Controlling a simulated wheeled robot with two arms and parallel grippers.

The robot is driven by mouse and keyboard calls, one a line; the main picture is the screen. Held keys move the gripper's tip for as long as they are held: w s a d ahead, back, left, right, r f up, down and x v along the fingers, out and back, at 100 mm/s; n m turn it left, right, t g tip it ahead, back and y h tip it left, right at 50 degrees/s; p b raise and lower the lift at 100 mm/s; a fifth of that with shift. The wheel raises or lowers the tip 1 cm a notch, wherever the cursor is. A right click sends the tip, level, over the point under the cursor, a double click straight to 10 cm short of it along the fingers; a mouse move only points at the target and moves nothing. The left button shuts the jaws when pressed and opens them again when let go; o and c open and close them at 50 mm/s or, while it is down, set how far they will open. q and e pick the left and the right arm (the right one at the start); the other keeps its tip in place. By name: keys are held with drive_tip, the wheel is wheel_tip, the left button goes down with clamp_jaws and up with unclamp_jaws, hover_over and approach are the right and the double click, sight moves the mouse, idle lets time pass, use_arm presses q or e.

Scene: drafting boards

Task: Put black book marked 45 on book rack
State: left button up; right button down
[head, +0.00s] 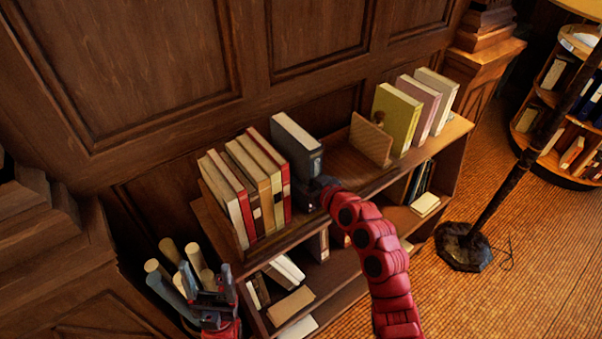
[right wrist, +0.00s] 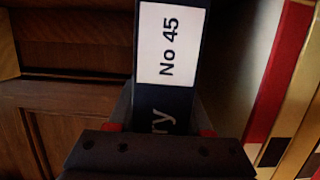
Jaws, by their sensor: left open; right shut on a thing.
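The black book (head: 297,145) is upright at the top of the wooden book rack (head: 345,165), just right of a row of books. Its spine label (right wrist: 171,45) reads "No 45" in the right wrist view. My right gripper (head: 320,186) is shut on the lower part of the book's spine; its fingers also show in the wrist view (right wrist: 165,122). I cannot tell whether the book's bottom touches the shelf. My left gripper (head: 212,292) is open and empty, low at the left, beside the rack's left end.
Several cream, tan and red books (head: 246,185) stand left of the black book. A wooden bookend (head: 371,139) stands to its right, with bare shelf between. Yellow, pink and cream books (head: 397,112) stand farther right. Rolled tubes (head: 168,250) are near my left gripper. A lamp pole (head: 510,180) stands right.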

drive_tip(key=shift+c, duration=1.6)
unclamp_jaws()
drive_tip(key=shift+r, duration=0.2)
drive_tip(key=shift+s+d+f, duration=0.1)
drive_tip(key=shift+s+d, duration=0.1)
drive_tip(key=b+v, duration=0.4)
drive_tip(key=v, duration=0.7)
drive_tip(key=shift+s+d, duration=0.2)
